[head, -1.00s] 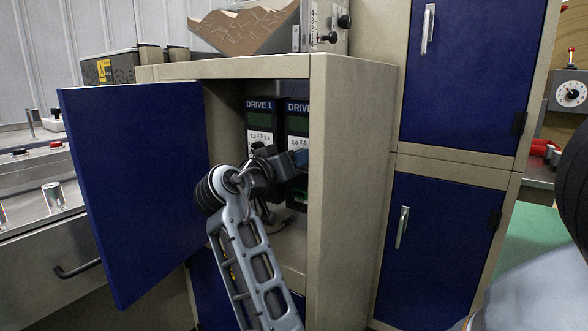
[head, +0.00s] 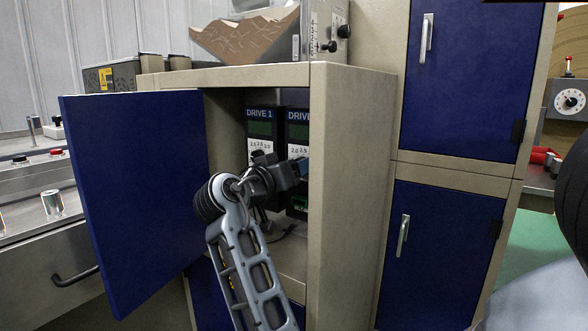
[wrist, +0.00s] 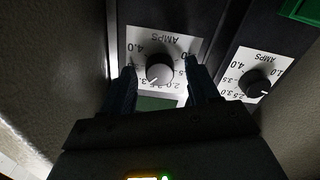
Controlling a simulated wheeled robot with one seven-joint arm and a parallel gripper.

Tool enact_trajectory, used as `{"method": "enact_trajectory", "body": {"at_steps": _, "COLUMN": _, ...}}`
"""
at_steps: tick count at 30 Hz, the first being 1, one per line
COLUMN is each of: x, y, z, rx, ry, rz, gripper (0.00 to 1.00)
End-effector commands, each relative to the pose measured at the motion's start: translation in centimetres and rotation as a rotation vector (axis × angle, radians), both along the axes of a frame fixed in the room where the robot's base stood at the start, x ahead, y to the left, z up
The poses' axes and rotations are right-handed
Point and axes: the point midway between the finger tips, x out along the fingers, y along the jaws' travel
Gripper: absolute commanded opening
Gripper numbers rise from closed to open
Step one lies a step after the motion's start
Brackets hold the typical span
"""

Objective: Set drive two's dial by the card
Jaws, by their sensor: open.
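Two dark drives stand in the open cabinet: DRIVE 1 (head: 261,116) and, to its right, a second drive (head: 297,117) whose number the cabinet edge hides. My gripper (head: 301,167) is at the second drive's dial plate in the head view. Another dial, black (wrist: 256,86), is to the right. I see no card.
The blue cabinet door (head: 140,195) stands open at left. The cabinet's side wall (head: 345,180) is close to my gripper's right. Closed blue lockers (head: 460,85) stand at right. A metal workbench (head: 30,235) is at left.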

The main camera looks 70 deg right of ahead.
Motion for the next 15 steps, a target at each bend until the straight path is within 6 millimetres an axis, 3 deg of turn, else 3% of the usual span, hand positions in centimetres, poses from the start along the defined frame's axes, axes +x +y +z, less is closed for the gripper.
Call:
{"method": "enact_trajectory", "body": {"at_steps": 7, "x": 0.3, "y": 1.2, "z": 0.1, "rx": -0.001, "ry": 0.0, "rz": 0.002, "gripper": 0.6}}
{"method": "enact_trajectory", "body": {"at_steps": 15, "x": 1.4, "y": 5.4, "z": 0.1, "rx": -0.001, "ry": 0.0, "rz": 0.004, "gripper": 0.6}}
